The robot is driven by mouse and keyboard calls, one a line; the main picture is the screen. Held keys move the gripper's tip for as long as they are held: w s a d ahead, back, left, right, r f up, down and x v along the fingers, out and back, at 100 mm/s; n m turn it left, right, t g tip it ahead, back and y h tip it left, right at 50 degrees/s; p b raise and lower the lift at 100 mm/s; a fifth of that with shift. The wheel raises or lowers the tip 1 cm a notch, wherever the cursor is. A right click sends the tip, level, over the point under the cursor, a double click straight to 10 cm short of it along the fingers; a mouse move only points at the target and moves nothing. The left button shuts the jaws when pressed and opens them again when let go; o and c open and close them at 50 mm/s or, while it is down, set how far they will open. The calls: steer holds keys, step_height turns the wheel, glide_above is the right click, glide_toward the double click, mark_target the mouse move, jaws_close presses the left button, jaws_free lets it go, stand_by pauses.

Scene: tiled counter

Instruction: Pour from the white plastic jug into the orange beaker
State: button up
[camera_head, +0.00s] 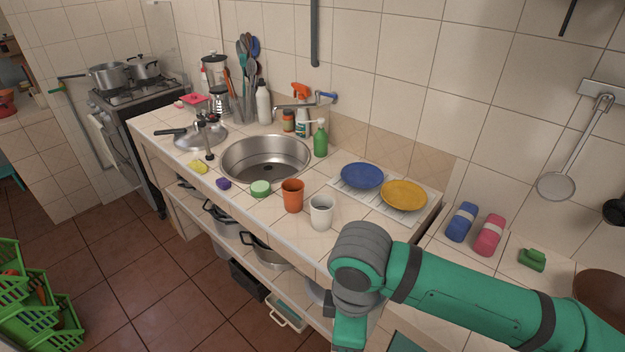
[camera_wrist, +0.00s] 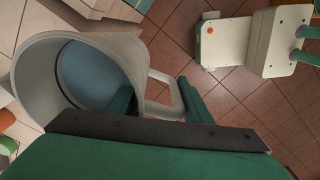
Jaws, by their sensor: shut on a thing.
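The white plastic jug (camera_head: 321,212) is near the front edge of the counter, right of the orange beaker (camera_head: 293,196). It looks roughly upright, and I cannot tell whether it touches the counter. In the wrist view the jug (camera_wrist: 135,62) shows its open mouth, with a blue-grey surface inside. My gripper (camera_wrist: 160,106) is shut on the jug's handle, one green finger on each side. In the head view my arm hides the gripper. The orange beaker stands upright, and a bit of orange (camera_wrist: 5,119) shows at the wrist view's left edge. The beaker's inside is mostly hidden.
A green-and-white round item (camera_head: 260,188) sits left of the beaker, with the sink (camera_head: 266,158) behind. A blue plate (camera_head: 361,175) and a yellow plate (camera_head: 404,195) lie on a rack behind the jug. A green bottle (camera_head: 320,141) stands by the sink.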

steer(key=w+a+f+m, duration=0.4)
steer(key=w+f+m, duration=0.3)
steer(key=f, duration=0.6)
steer(key=w+a+f+m, duration=0.5)
steer(key=w+f+m, duration=0.3)
steer(key=f, duration=0.4)
steer(key=shift+w+a+f, duration=0.15)
steer(key=shift+w+f, duration=0.25)
steer(key=shift+s+d+f, duration=0.15)
steer(key=shift+d, duration=0.1)
